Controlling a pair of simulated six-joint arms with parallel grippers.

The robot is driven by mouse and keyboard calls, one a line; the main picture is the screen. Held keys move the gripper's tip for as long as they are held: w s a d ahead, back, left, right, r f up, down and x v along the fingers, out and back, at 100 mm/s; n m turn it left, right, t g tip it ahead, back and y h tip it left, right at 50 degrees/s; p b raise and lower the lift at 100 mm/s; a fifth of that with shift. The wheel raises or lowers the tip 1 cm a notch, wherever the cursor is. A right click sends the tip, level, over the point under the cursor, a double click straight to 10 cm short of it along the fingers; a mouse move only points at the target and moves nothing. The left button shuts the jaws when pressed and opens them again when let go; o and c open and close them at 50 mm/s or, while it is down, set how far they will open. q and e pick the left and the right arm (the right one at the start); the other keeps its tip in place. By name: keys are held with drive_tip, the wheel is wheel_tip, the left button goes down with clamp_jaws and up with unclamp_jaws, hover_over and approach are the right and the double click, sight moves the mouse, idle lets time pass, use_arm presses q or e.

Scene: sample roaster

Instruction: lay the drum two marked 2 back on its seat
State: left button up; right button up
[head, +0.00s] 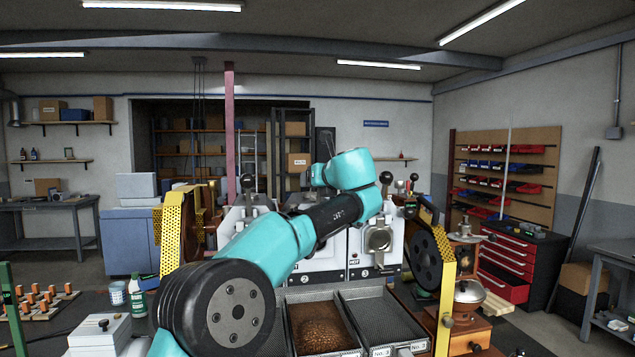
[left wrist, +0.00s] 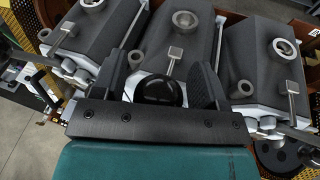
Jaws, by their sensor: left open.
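My left arm reaches from the lower left across the roaster in the head view; its gripper is hidden there behind the arm's own links. In the left wrist view my left gripper (left wrist: 162,64) is open, with its two dark fingers apart. A round black knob (left wrist: 160,90) lies between the fingers; I cannot tell whether either finger touches it. The middle dark grey roaster housing (left wrist: 186,45) is ahead of the fingers. The roaster front (head: 312,277) bears a mark 2 and is partly covered by my arm. I cannot make out drum two or its seat clearly. My right gripper is not in view.
Similar grey housings stand left (left wrist: 90,30) and right (left wrist: 262,55) of the middle one. A mesh tray of brown beans (head: 295,318) and an empty tray (head: 352,298) lie in front. A yellow perforated guard (head: 446,300) stands at the right, close to the machine.

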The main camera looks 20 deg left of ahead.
use_arm(q)
drive_tip(key=shift+d, duration=0.1)
drive_tip(key=v, duration=1.7)
drive_tip(key=shift+s, duration=0.2)
